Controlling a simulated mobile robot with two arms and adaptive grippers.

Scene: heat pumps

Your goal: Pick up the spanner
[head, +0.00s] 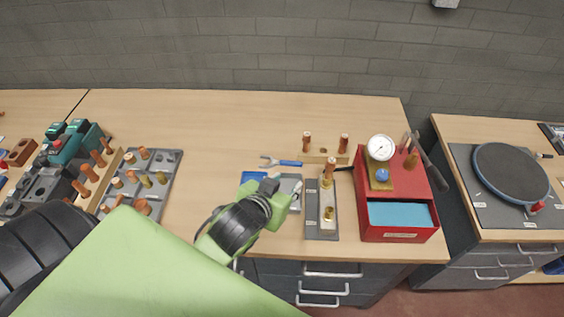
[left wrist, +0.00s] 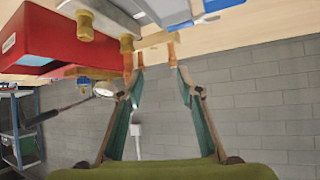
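The spanner (head: 281,162) lies flat on the wooden bench, with a blue handle and a grey open jaw pointing left. In the left wrist view, a blue and grey piece near the top (left wrist: 182,24) looks like the same spanner. My left gripper (head: 268,187) is over the bench, just nearer to me than the spanner and mostly hidden by its own wrist. In the left wrist view, its two fingers (left wrist: 157,72) are spread apart with nothing between them. My right gripper is not in view.
A wooden block with copper posts (head: 325,158) stands right of the spanner. A grey plate with brass fittings (head: 322,222) and a red box with a gauge (head: 398,236) are further right. Fittings trays (head: 168,168) stand left. The bench behind the spanner is clear.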

